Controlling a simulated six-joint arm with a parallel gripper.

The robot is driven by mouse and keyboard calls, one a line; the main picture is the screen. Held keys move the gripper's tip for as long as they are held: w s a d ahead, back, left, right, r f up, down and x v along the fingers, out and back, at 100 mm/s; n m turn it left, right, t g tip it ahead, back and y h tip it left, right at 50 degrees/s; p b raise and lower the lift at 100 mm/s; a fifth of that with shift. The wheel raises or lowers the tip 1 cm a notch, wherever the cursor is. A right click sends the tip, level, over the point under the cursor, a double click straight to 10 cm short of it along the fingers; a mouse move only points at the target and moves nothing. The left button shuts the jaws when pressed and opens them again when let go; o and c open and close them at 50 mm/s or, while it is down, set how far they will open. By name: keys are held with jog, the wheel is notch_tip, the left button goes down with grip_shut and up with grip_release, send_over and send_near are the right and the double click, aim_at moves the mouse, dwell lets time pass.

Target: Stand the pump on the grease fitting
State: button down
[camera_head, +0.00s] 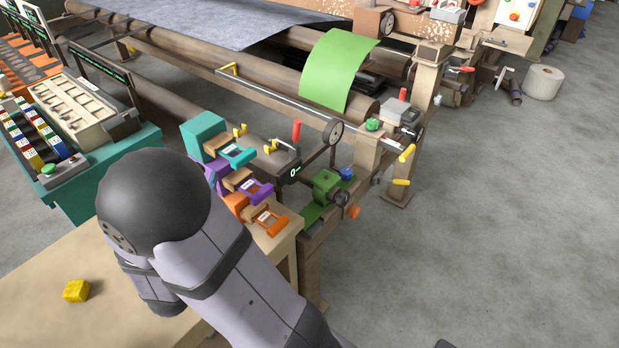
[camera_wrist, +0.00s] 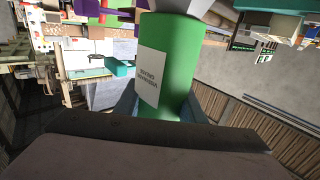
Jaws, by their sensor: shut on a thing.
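In the wrist view a green cylinder (camera_wrist: 182,62) with a white printed label fills the middle; I take it to be the pump. My gripper (camera_wrist: 160,108) is shut on this cylinder, with a blue-grey finger on each side. In the head view my arm hides the gripper and the pump. I cannot pick out the grease fitting for certain. A green machine part (camera_head: 326,188) with a dark knob sits at the end of the frame.
A wooden table (camera_head: 40,262) with a yellow block (camera_head: 76,290) lies at lower left. Teal, purple and orange clamp-like pieces (camera_head: 265,218) stand right of my arm. A red-handled lever (camera_head: 296,131) rises behind them.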

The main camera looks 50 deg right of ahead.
jog(key=w+d+r+m+g+h+p, duration=0.15)
jog(key=d+r, duration=0.25)
jog(key=r, duration=0.9)
jog(key=d+r+m+g+h+p, duration=0.1)
jog(key=d+r+m+g+p, duration=0.15)
jog(key=r, duration=0.95)
jog(key=d+f+b, duration=0.5)
jog(key=d+f, duration=0.1)
jog(key=d, duration=0.4)
jog(key=d+f+b, duration=0.4)
jog(key=d+f, duration=0.1)
jog(key=d, duration=0.4)
jog(key=s+d+f+g+b, duration=0.1)
jog(key=s+d+f+b, duration=0.2)
jog(key=d+f, duration=0.5)
jog(key=s+d+f+b, duration=0.3)
jog(key=s+d+f, duration=0.1)
jog(key=d+f, duration=0.4)
jog(key=shift+h, duration=0.25)
jog(key=shift+d+f, duration=0.15)
jog(key=shift+f, duration=4.8)
jog(key=shift+f, duration=0.1)
jog(key=shift+f, duration=0.15)
jog(key=c, duration=1.2)
grip_release()
jog(key=shift+o, duration=0.2)
